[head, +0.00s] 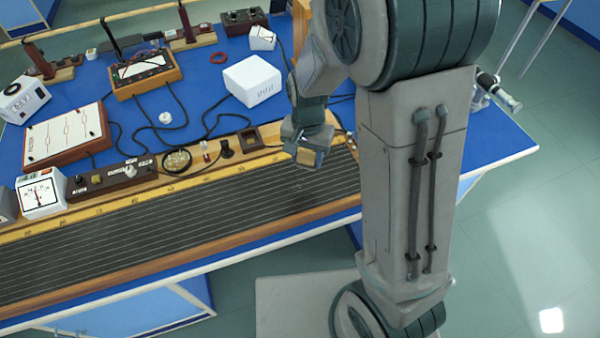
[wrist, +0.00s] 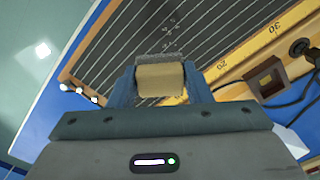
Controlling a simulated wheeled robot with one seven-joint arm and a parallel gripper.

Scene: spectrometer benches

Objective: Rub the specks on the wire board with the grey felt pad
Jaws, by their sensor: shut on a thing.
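The wire board (head: 170,222) is a long dark panel with parallel wires and a wooden frame, lying along the front of the blue bench. It also fills the upper part of the wrist view (wrist: 125,45). Small pale specks (wrist: 172,32) lie on it just beyond the pad in the wrist view. My gripper (head: 305,160) is over the right end of the board. In the wrist view my gripper (wrist: 160,88) is shut on the felt pad, a tan block (wrist: 161,81) with a grey felt layer (wrist: 168,59). I cannot tell whether the felt touches the board.
A numbered wooden scale rail (head: 110,207) runs along the board's back edge. Behind it stand a white dial meter (head: 41,195), a dark switch block (head: 112,177) and a small wooden block (wrist: 265,78). A white box (head: 254,81) and loose black cables lie farther back.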

